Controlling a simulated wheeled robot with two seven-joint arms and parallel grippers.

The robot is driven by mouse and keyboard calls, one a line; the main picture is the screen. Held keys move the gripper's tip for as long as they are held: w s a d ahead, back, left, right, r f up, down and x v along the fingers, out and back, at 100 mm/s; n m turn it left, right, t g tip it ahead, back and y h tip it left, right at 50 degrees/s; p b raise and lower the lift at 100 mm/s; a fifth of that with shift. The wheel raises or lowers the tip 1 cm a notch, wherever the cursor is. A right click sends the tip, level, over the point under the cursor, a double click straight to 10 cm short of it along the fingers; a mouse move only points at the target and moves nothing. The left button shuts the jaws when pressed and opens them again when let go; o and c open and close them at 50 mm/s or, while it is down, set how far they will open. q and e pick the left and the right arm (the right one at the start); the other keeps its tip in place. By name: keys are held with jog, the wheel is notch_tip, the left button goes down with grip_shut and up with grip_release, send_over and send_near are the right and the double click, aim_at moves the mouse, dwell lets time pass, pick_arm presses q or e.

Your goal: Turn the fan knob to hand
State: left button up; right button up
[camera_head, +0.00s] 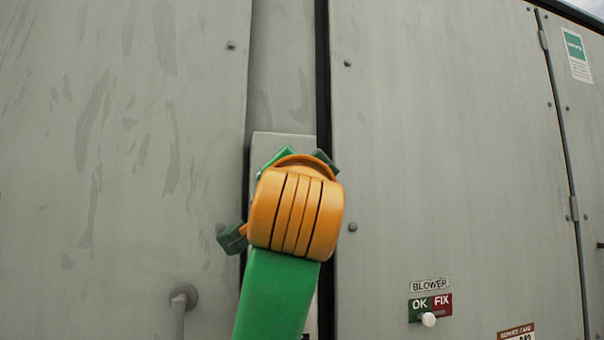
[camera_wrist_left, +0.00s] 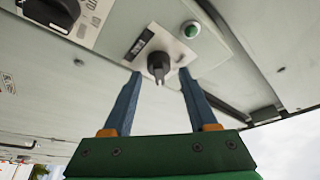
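A dark knob (camera_wrist_left: 158,66) sticks out from a light control panel (camera_wrist_left: 205,60) in the left wrist view, with a small dark label beside it. The label is too small to read, so I cannot confirm it is the fan knob. My left gripper (camera_wrist_left: 160,75) is open, its two blue fingers apart with the knob between their tips; I cannot tell whether either finger touches it. In the head view, my green and orange left arm hides the gripper, the knob and most of the panel (camera_head: 283,141). My right gripper is not in view.
A green button or lamp (camera_wrist_left: 190,30) sits near the knob. A larger black rotary switch (camera_wrist_left: 52,12) is at the upper left.

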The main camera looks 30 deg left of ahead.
pick_arm(q)
jog(key=shift+f, duration=0.1)
jog(key=b+v, duration=0.4)
jog(key=v, duration=0.3)
